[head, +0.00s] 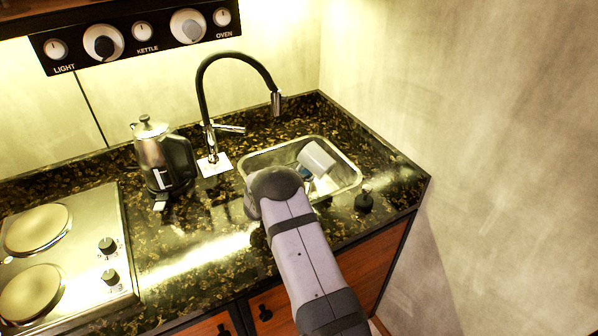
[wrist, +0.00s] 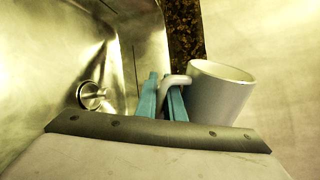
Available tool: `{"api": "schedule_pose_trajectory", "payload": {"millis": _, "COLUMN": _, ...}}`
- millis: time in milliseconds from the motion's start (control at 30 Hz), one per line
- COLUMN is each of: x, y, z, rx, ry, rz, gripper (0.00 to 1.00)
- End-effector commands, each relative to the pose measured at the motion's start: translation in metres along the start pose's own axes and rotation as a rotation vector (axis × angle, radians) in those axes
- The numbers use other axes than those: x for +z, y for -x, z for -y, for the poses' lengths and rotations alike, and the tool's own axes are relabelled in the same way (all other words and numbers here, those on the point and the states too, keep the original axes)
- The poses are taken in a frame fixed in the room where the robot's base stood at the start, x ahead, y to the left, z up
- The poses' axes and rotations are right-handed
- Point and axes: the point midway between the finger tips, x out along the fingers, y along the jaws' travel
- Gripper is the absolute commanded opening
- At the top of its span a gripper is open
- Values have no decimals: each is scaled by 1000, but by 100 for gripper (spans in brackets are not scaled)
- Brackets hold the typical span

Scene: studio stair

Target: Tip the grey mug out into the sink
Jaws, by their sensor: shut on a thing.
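The grey mug (head: 316,158) looks pale and shows over the right part of the sink (head: 268,158), tilted well over in the head view. My gripper (head: 305,173) is shut on its handle. In the wrist view the light blue fingers (wrist: 163,98) close around the handle, and the mug (wrist: 217,95) stands to their right with its rim at the top. The sink's metal basin (wrist: 60,45) with a round drain (wrist: 93,96) lies to the left. The inside of the mug is hidden, so I cannot tell whether it holds anything.
A black tap (head: 240,58) arches behind the sink. A metal kettle (head: 165,160) stands left of it, and a hob (head: 75,250) is further left. A small dark object (head: 364,199) sits at the sink's right front corner. A wall (head: 470,110) bounds the right side.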

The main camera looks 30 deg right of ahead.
Motion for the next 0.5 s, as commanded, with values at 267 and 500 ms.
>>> {"api": "schedule_pose_trajectory", "payload": {"millis": 267, "x": 2, "y": -1, "z": -2, "rx": -1, "ry": -42, "rz": 14, "gripper": 0}}
{"api": "schedule_pose_trajectory", "payload": {"millis": 500, "x": 4, "y": -3, "z": -8, "rx": 5, "ry": -119, "rz": 34, "gripper": 0}}
